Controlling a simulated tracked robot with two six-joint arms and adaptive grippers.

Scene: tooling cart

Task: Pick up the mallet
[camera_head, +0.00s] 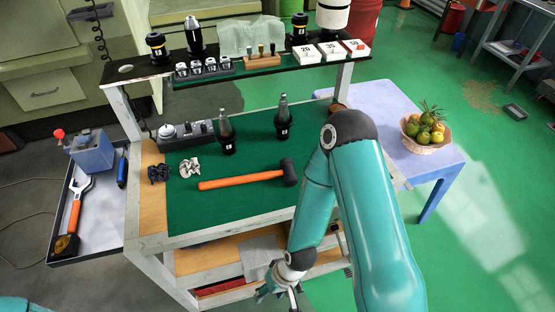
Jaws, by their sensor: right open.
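The mallet (243,180) lies on the green top of the tooling cart (190,221). It has an orange handle pointing left and a dark head at its right end. My right arm comes in from the lower right and covers part of the cart's right side. My right gripper (291,297) hangs low in front of the cart, below the top and apart from the mallet. It is open, and its fingers are small and partly cut by the bottom edge. My left gripper does not show; only a teal bit of my left arm is at the bottom left corner.
Two dark tool holders (227,135) stand behind the mallet, with crumpled grey pieces (189,167) to its left. A raised shelf (135,72) with several tools spans the back. A side tray (88,240) holds a wrench. A blue table (384,100) bears a fruit bowl (427,143).

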